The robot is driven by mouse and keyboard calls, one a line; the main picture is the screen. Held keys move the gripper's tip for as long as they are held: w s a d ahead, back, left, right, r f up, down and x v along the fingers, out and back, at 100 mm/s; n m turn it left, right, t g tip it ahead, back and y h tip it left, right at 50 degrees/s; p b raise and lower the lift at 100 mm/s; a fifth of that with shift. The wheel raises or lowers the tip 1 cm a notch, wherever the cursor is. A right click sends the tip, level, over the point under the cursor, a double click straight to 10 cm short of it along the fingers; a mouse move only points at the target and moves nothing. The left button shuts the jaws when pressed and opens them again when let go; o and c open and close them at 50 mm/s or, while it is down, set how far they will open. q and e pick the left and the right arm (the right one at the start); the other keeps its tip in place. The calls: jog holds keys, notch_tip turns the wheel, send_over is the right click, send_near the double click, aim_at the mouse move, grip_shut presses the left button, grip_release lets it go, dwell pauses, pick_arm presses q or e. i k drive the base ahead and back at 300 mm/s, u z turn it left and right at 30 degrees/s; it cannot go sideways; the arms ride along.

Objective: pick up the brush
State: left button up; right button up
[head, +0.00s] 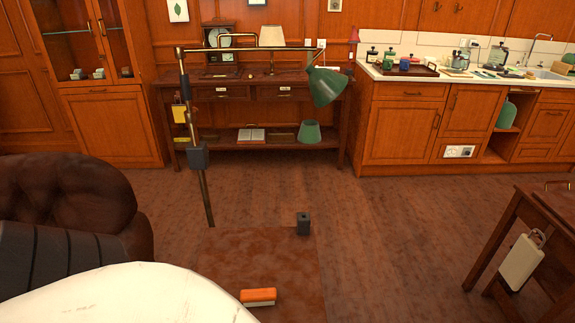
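A small block-shaped object (258,297), orange on top with a pale cream lower side, lies near the front of a brown rectangular surface (245,250). It looks like the brush, though bristles are too small to make out. It lies flat with its long side running left to right. Neither of my grippers is in view, so nothing is seen touching it.
A small dark grey block (303,224) stands at the surface's far right corner. A white rounded shape fills the bottom left. A brown leather armchair (70,200) is left; a green-shaded lamp (326,86) rises behind. A wooden table (545,205) stands right. Floor between is clear.

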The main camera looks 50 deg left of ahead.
aim_at(261, 297)
jog(key=i, duration=1.15)
jog(key=u, duration=3.55)
